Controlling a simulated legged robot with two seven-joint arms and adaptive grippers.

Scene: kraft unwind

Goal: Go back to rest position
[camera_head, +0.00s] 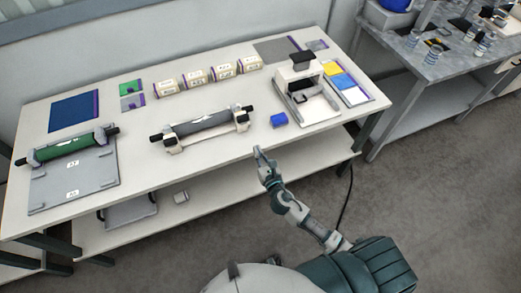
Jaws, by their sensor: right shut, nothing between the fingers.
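My right gripper (259,153) is shut and empty, just off the front edge of the white table (140,178). Its arm reaches up from the lower right. My left gripper is not in view.
On the table are a dark roller on a stand (203,132), a green roller (64,147) on a grey plate (75,184), a white machine (304,95), and several labelled boxes (195,77). A grey side table (440,70) stands right. Floor right of me is clear.

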